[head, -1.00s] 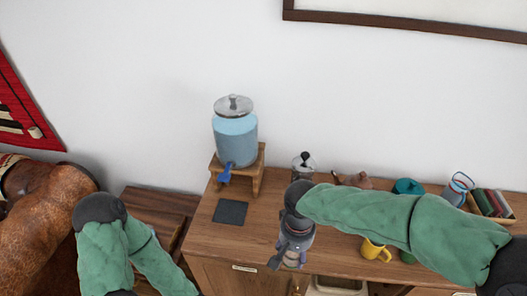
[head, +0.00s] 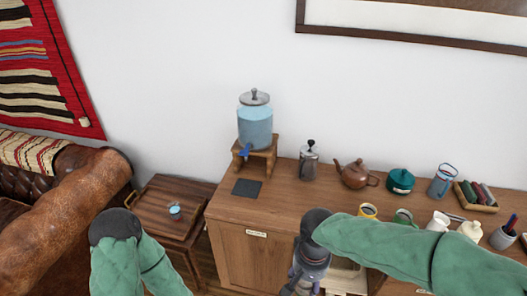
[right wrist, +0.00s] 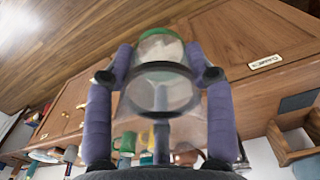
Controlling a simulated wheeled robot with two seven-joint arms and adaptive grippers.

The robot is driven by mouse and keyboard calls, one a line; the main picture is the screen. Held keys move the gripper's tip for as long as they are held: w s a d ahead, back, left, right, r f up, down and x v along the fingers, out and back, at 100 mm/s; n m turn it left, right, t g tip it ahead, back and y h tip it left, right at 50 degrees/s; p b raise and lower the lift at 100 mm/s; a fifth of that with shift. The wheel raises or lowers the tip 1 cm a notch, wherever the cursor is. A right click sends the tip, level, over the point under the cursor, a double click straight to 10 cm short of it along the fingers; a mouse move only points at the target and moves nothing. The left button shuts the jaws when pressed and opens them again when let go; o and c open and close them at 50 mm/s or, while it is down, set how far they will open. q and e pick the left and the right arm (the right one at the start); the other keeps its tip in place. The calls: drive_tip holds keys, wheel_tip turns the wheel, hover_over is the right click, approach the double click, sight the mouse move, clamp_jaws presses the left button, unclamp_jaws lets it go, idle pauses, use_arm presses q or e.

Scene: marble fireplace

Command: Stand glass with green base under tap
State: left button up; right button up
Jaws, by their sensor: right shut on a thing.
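The water dispenser (head: 255,127) is a light-blue jar with a grey lid on a small wooden stand. Its blue tap (head: 244,153) points forward, above and behind a dark square mat (head: 247,187) on the cabinet top. My right gripper (right wrist: 160,62) is shut around the clear glass with the green base (right wrist: 160,34); its fingers lie along both sides. In the head view this gripper (head: 308,274) is low, at the cabinet's front, right of the mat; the glass cannot be made out there. My left arm shows at lower left, but its gripper is out of frame.
A side table (head: 160,207) stands left. The top around the mat is clear.

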drive_tip(key=w+d+f+n, duration=0.1)
drive_tip(key=w+d+f, duration=0.6)
drive_tip(key=f, duration=0.6)
drive_tip(key=w, duration=0.2)
drive_tip(key=shift+w+d+n, duration=0.15)
drive_tip(key=shift+w+n, duration=0.15)
drive_tip(key=shift+n, duration=0.1)
